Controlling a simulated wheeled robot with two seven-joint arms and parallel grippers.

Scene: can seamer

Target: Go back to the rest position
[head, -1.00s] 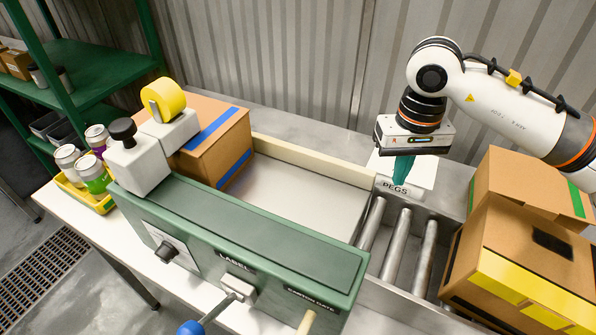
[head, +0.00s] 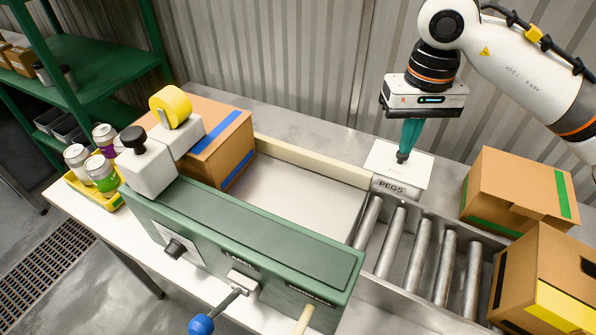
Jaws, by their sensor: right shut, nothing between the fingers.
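My right gripper (head: 403,157) comes in from the upper right in the head view. Its teal fingers are together and empty, pointing down above the white box labelled PEGS (head: 398,165). The fingertips overlap the box top in the picture; I cannot tell the exact height between them. My left gripper is not in view.
The green machine (head: 240,245) with a blue-knobbed lever (head: 201,324) stands in front. A taped carton (head: 215,140) is behind it. Metal rollers (head: 410,245) run right, with two cartons (head: 520,190) beyond. Cans (head: 100,172) stand in a yellow tray at left.

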